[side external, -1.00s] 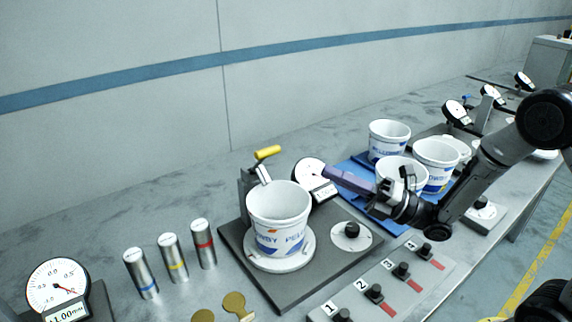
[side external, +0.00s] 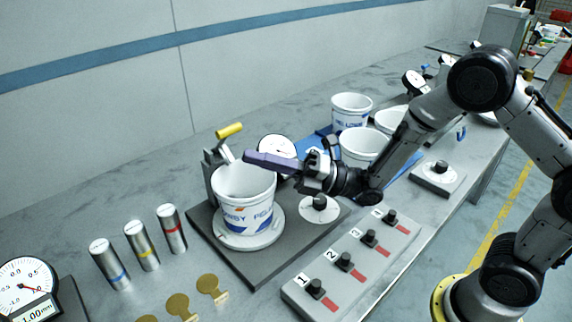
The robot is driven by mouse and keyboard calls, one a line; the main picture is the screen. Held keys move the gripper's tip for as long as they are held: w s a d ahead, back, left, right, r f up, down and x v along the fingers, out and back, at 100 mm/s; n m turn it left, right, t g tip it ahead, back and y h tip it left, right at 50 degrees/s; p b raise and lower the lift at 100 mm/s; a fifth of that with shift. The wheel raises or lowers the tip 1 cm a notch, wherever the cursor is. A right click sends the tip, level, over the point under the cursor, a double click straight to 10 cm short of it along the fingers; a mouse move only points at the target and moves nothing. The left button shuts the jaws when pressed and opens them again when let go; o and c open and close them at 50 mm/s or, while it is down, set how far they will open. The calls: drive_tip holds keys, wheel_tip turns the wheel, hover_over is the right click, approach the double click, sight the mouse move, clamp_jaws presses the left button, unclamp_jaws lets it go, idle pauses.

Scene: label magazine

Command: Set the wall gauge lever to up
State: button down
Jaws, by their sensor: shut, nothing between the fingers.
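A lever with a yellow grip (side external: 229,130) stands on a grey bracket (side external: 212,168) behind a white printed pot (side external: 246,205). Its yellow grip is raised above the pot's rim, and its pale arm slants down toward the pot. The pot sits on a round white plate on a dark base. A round dial gauge (side external: 277,147) is behind it, partly hidden by my gripper. My gripper (side external: 248,158) is shut and empty. Its long purple-grey end reaches left over the pot's right rim, just below and right of the yellow grip. I cannot tell whether it touches the lever.
More white pots (side external: 351,108) stand on a blue mat to the right. A numbered switch panel (side external: 350,265) and a black knob (side external: 320,202) are in front. Another dial gauge (side external: 27,285) stands at lower left.

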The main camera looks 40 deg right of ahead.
sight(237, 124)
drive_tip(key=shift+w+d+r, duration=0.1)
drive_tip(key=shift+w+r, duration=0.35)
drive_tip(key=shift+w, duration=0.4)
drive_tip(key=shift+w+d+r, duration=0.1)
drive_tip(key=shift+w+r, duration=0.35)
drive_tip(key=shift+w, duration=0.35)
drive_tip(key=shift+r, duration=0.1)
drive_tip(key=shift+w+r+m+h, duration=0.15)
drive_tip(key=shift+r+m+h, duration=0.05)
drive_tip(key=shift+m+h, duration=0.1)
drive_tip(key=shift+r, duration=0.1)
drive_tip(key=shift+w+r+m+h, duration=0.35)
drive_tip(key=shift+r+m+h, duration=0.1)
drive_tip(key=shift+m, duration=0.15)
drive_tip(key=shift+w+r+m+g+h, duration=0.6)
drive_tip(key=shift+w+r+m+h, duration=0.35)
drive_tip(key=shift+w+m, duration=0.15)
drive_tip(key=shift+w+r, duration=0.3)
drive_tip(key=shift+w, duration=0.3)
drive_tip(key=shift+w+r, duration=0.3)
drive_tip(key=shift+w, duration=0.3)
